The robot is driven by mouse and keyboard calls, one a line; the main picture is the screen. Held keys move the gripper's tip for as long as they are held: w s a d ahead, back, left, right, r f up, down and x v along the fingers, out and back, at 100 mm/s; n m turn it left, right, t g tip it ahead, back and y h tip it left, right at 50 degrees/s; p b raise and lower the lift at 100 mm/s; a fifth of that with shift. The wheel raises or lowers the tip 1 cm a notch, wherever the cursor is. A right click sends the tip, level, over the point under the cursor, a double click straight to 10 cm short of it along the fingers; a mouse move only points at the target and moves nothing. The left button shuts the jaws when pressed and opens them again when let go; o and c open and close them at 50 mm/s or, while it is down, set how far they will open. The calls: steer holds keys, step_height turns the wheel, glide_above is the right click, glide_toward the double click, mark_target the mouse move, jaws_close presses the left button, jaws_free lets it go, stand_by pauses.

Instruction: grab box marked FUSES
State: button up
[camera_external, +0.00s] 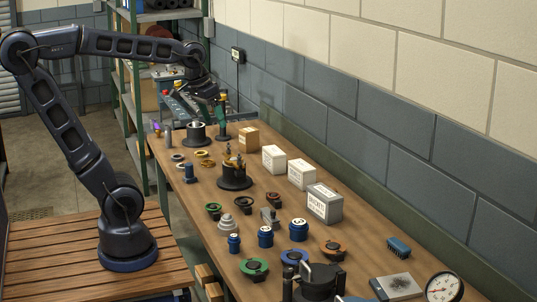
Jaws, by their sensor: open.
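Several small boxes stand in a row along the wall side of the workbench. They are a tan box (248,139), a white box (274,159), a second white box (301,174) and a larger grey box (324,203) with a white label. The lettering is too small to read, so I cannot tell which one is marked FUSES. My gripper (207,94) is open, above the far end of the bench. It is beyond the tan box and to its left, apart from all the boxes. Its fingertips are small and dark here.
The wooden workbench (389,263) runs along the block wall. Black stands (234,178), blue-capped jars (299,230) and several rings and knobs crowd its middle and left. A dial gauge (444,288) and a blue brush (398,247) are at the near end. Green shelving stands behind.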

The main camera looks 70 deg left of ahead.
steer(key=w+a+r+n+g, duration=0.15)
steer(key=w+a+n, duration=0.5)
steer(key=w, duration=0.85)
steer(key=n+g+h, duration=0.2)
steer(key=n+h, duration=0.2)
steer(key=n, duration=0.5)
glide_above(274, 150)
steer(key=a, duration=0.3)
steer(key=f, duration=2.5)
steer(key=shift+w+a+f, duration=0.1)
steer(key=shift+a+f, duration=0.1)
steer(key=shift+f, duration=0.55)
steer(key=x, duration=1)
steer(key=shift+d+r, duration=0.15)
steer(key=shift+d, duration=0.15)
steer(key=shift+f, duration=0.35)
